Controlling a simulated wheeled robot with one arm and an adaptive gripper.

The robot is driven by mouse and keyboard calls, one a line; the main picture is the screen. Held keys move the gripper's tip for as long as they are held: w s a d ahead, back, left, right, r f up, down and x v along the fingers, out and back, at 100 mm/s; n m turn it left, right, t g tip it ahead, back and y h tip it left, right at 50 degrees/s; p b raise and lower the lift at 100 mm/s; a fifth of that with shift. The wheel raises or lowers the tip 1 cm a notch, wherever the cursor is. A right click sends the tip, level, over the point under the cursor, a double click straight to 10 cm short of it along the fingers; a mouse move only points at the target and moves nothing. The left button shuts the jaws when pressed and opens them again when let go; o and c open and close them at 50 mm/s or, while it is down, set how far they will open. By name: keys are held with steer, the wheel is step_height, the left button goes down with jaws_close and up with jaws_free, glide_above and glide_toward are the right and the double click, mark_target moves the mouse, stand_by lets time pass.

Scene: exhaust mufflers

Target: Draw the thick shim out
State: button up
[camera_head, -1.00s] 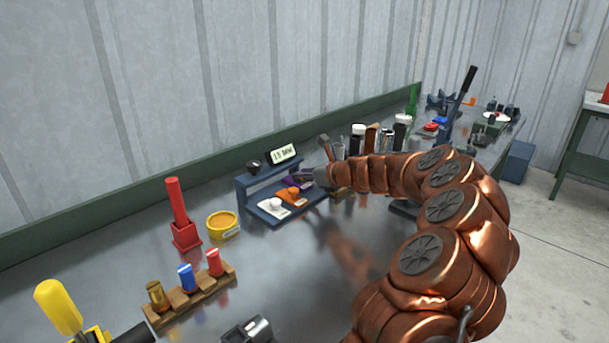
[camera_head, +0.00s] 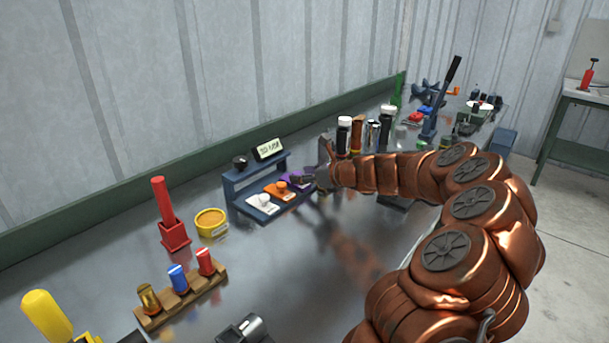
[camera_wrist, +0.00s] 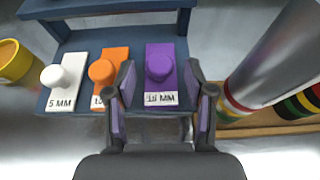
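Three shim plates with round knobs lie side by side in a blue rack (camera_head: 232,195): white (camera_wrist: 63,80), orange (camera_wrist: 107,75) and purple (camera_wrist: 167,55). In the wrist view the white label reads 5 MM and the purple one seems to read 15 MM. The orange label is partly hidden by my left finger. The purple plate is rightmost and also shows in the head view (camera_head: 291,176), partly covered by my gripper. My gripper (camera_wrist: 160,84) is open, with one finger on each side of the purple plate's near part. Contact cannot be told.
A small display (camera_head: 268,150) and black knob stand on the rack's top. A yellow tin (camera_head: 211,222) is to its left. Cylinders in a wooden holder stand close right of my gripper, with a large grey cylinder (camera_wrist: 268,55).

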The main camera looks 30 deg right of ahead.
steer(key=v, duration=1.2)
stand_by(0.3)
steer(key=shift+a, duration=0.1)
stand_by(0.6)
